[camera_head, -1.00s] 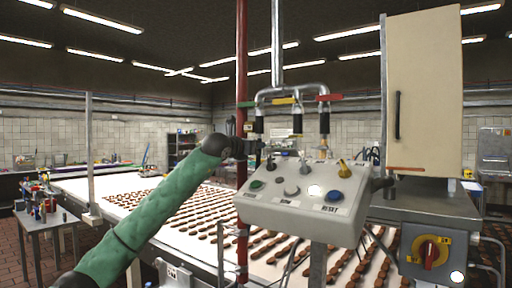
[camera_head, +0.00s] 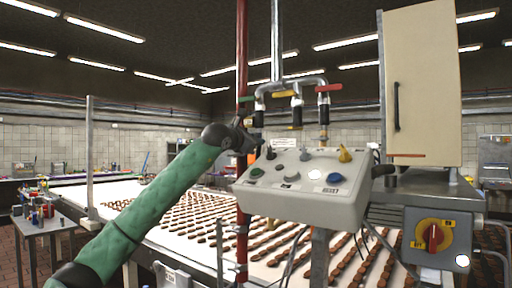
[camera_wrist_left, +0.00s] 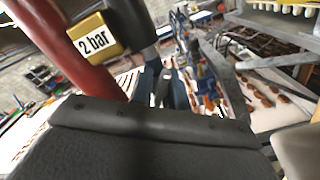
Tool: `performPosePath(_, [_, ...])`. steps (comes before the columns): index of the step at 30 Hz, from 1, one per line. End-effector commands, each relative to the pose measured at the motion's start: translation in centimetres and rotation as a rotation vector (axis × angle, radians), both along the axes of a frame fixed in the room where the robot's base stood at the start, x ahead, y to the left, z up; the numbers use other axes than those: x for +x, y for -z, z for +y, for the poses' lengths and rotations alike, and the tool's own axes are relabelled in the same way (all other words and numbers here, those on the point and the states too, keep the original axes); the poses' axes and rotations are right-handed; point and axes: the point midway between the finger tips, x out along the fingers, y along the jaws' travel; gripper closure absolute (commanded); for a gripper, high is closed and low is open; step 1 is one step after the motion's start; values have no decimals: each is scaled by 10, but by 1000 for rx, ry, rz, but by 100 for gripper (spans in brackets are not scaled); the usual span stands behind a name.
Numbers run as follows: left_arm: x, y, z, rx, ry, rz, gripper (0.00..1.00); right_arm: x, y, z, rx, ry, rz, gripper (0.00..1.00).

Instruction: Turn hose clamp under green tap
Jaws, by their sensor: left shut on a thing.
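The green tap (camera_head: 249,99) is the left one of three taps on the pipe manifold. A black hose (camera_head: 259,118) hangs under it, beside the red pipe. My left gripper (camera_head: 252,136) is at the lower part of this hose, just above the control box. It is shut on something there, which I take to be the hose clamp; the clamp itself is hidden. In the left wrist view, the dark gripper body fills the bottom and the blue-grey fingers (camera_wrist_left: 168,88) sit below a black hose (camera_wrist_left: 125,20). My right gripper is not in view.
The grey control box (camera_head: 300,192) with buttons and knobs is close below the gripper. The red pipe (camera_head: 242,60) stands just left of it; a yellow "2 bar" label (camera_wrist_left: 97,40) is close by. Yellow (camera_head: 284,94) and red (camera_head: 328,88) taps are to the right.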

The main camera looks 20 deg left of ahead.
Motion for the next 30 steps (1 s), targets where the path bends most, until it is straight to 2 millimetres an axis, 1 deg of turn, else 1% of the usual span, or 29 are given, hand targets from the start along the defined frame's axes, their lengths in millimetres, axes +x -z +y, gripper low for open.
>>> performPosePath(1, [0,3,0,41,-1,-17,100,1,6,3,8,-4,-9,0])
performPosePath(6, [-1,2,0,193,-1,-72,100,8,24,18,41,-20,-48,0])
performPosePath(12, [-1,2,0,372,-1,-136,100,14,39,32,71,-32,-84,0])
performPosePath(21, [0,2,-1,628,0,-228,100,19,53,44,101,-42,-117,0])
performPosePath(30, [0,3,-1,813,1,-295,100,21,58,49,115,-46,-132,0])
